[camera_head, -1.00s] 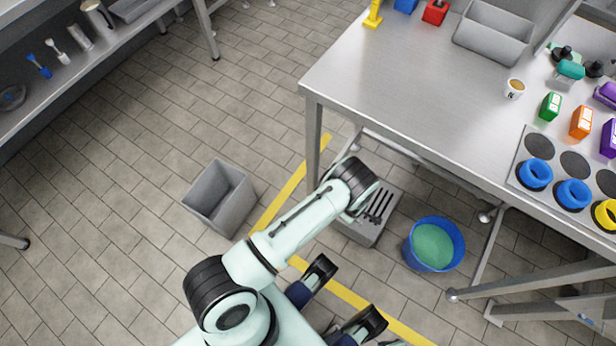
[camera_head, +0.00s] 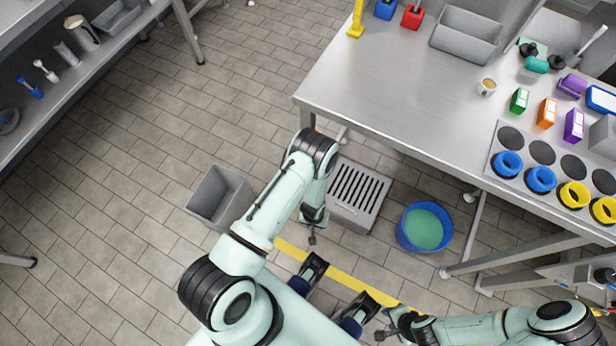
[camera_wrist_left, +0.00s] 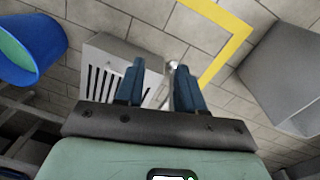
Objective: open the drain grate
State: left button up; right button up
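The drain grate (camera_head: 358,189) is a grey slotted panel lying flat on a grey metal drain box (camera_head: 350,217) on the floor, below the steel table's near edge. Its slots also show in the left wrist view (camera_wrist_left: 103,84). My left gripper (camera_head: 312,239) points down just left of the box in the head view. In the left wrist view its two blue fingers (camera_wrist_left: 158,88) stand apart, with the grate's edge behind them and no held object visible. My right gripper (camera_head: 383,326) is low in the head view, away from the grate; its fingers are too small to judge.
A blue bucket with green contents (camera_head: 424,227) stands right of the drain. A grey open bin (camera_head: 220,196) stands to the left. The steel table (camera_head: 400,90) overhangs behind the drain. A yellow floor line (camera_head: 340,275) runs in front. The floor further left is clear.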

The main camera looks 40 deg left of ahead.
pick_arm(q)
jog(key=shift+s+r+m+p, duration=0.3)
jog(key=shift+s+r+m, duration=0.2)
jog(key=shift+s+m, duration=0.4)
pick_arm(e)
jog(key=shift+w+a+r, duration=0.15)
jog(key=shift+a+r, duration=0.05)
jog(key=shift+r, duration=0.3)
